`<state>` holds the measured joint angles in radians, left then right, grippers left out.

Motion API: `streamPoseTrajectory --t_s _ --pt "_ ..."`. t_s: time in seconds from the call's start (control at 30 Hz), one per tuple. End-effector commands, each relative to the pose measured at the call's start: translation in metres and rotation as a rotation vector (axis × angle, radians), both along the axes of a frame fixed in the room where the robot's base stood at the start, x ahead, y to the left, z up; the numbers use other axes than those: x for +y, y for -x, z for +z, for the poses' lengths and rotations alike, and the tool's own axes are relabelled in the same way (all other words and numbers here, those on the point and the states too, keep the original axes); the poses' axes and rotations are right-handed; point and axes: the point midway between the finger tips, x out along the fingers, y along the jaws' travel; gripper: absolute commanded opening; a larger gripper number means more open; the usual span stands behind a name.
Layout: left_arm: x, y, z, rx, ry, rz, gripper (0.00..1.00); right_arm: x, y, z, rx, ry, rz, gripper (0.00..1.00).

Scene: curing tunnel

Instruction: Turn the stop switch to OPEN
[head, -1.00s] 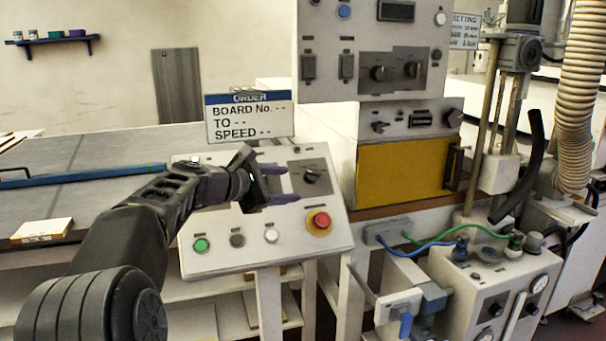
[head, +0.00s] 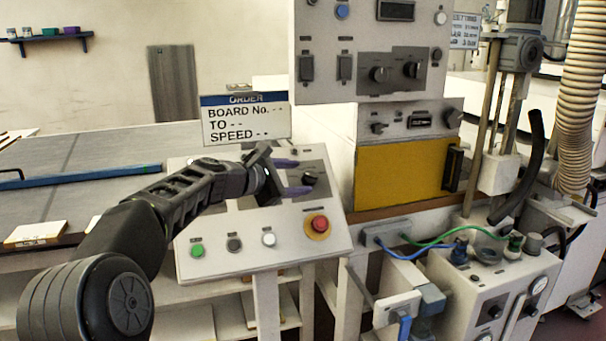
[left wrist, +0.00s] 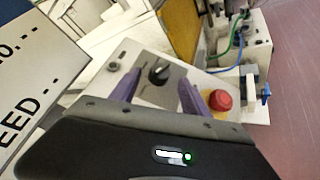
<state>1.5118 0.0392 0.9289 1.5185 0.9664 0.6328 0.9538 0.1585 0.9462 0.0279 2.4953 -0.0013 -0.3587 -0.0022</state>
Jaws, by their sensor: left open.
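The stop switch appears to be the black rotary knob (head: 309,179) on a dark plate of the sloped control panel (head: 222,262). In the left wrist view the knob (left wrist: 158,73) shows between the two purple fingers, with a light mark on its top. My left gripper (head: 298,177) is open, its fingertips close to the knob. I cannot tell whether they touch it. The switch's labels are too small to read. My right gripper is not in view.
A red button (head: 319,223) on a yellow ring sits just below the knob. Green (head: 197,251), grey and white buttons line the panel's lower edge. An order sign (head: 246,121) stands behind my left gripper. A yellow-fronted machine (head: 400,172) stands to the right.

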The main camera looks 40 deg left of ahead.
Motion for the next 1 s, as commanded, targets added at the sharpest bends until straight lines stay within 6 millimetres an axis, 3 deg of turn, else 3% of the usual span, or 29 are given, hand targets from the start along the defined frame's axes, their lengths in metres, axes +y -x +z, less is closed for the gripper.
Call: streamPoseTrajectory --t_s 0.23,0.57,1.0 --pt "-0.002 -0.024 -0.005 -0.001 0.001 -0.001 0.55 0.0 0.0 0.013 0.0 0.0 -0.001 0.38" --pt "-0.002 -0.027 -0.008 -0.001 -0.001 0.0 0.55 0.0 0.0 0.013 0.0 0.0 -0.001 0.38" --pt "-0.002 -0.027 -0.008 0.0 -0.001 0.0 0.2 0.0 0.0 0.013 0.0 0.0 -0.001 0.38"
